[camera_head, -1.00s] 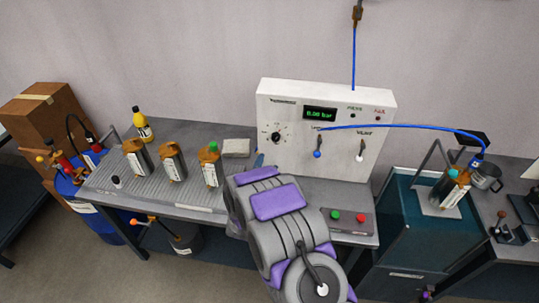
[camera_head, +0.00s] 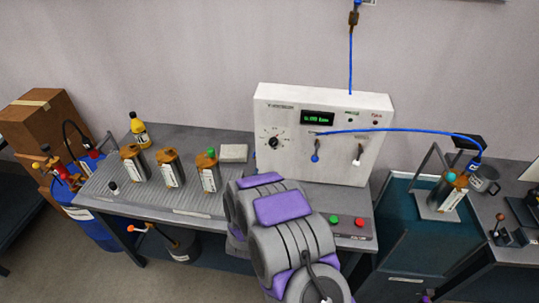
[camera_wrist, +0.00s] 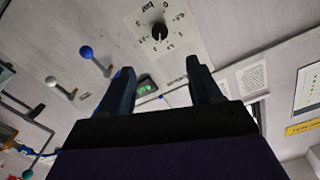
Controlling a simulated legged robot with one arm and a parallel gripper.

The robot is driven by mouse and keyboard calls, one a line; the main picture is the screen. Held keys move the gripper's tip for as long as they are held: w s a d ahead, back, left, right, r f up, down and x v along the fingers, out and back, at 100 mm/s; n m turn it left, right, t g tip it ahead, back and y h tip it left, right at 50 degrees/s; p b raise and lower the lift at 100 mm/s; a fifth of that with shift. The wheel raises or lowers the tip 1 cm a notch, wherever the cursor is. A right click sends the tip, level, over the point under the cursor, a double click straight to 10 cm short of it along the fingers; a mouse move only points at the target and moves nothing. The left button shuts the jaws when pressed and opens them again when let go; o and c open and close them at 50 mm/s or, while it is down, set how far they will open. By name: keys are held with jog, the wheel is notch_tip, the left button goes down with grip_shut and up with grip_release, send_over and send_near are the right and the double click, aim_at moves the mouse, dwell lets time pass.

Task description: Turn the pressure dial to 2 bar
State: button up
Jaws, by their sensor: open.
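The pressure dial is a black round knob (camera_head: 273,142) on the left of the white control panel (camera_head: 350,165). In the wrist view the knob (camera_wrist: 159,32) sits on a white scale plate with numbers and "bar", beyond my fingertips and roughly centred between them. My gripper (camera_wrist: 163,78) is open, with nothing between its two dark fingers, and apart from the knob. In the head view my arm hides the gripper. The green display (camera_head: 317,118) is lit, but its digits are too blurred to read surely.
Several metal canisters (camera_head: 170,170) and a yellow bottle (camera_head: 140,131) stand on the bench to the left.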

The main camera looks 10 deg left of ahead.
jog(key=n, duration=0.5)
jog(key=b, duration=0.3)
send_near(273, 144)
jog(key=shift+n+y, duration=0.3)
jog(key=shift+n, duration=0.1)
jog(key=w, duration=0.9)
jog(key=shift+d, duration=0.1)
jog(key=shift+f, duration=0.1)
jog(key=c, duration=1)
jog(key=shift+c, duration=0.2)
